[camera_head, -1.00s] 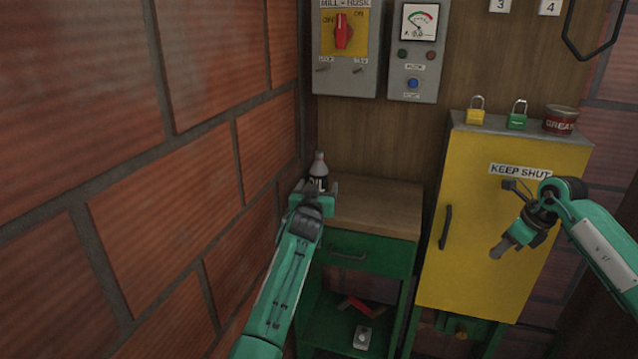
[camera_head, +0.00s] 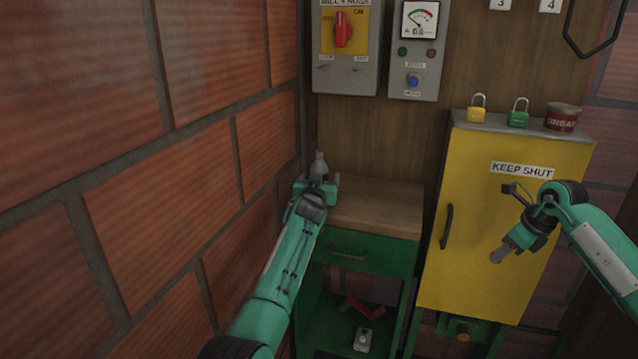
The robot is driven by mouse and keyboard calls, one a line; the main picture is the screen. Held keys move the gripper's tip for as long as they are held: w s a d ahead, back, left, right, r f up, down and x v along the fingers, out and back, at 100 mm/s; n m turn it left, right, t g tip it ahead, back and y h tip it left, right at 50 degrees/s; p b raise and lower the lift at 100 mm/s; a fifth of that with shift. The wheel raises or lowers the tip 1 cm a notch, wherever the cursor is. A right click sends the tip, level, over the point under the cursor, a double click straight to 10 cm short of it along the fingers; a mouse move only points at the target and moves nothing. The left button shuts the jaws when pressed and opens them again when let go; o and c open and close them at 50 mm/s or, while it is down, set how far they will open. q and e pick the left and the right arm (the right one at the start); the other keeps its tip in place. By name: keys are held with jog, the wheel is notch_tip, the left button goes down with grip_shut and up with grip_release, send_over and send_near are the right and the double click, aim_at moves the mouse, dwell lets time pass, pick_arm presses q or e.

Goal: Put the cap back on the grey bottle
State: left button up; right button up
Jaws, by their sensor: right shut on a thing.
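The grey bottle (camera_head: 319,164) stands upright at the left back of the wooden bench top, close to the brick wall. Only its neck and shoulder show; my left gripper hides the lower body. My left gripper (camera_head: 318,184) is in front of the bottle, its fingers spread to either side; I cannot tell whether they touch it. My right gripper (camera_head: 508,246) hangs in front of the yellow cabinet, well to the right of the bottle. It is shut on a small grey thing (camera_head: 497,256) at its tip, which looks like the cap; it is too small to be certain.
The yellow cabinet (camera_head: 479,270) stands right of the bench (camera_head: 378,208), with two padlocks and a red can (camera_head: 562,117) on top. The brick wall (camera_head: 150,230) closes off the left. The bench top right of the bottle is clear. Switch boxes (camera_head: 346,75) hang above.

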pick_arm(q)
jog(key=c, duration=1.2)
notch_tip(320, 180, up, 10)
jog(key=shift+r+p, duration=0.1)
jog(key=shift+p, duration=0.45)
pick_arm(e)
jog(key=shift+r, duration=0.55)
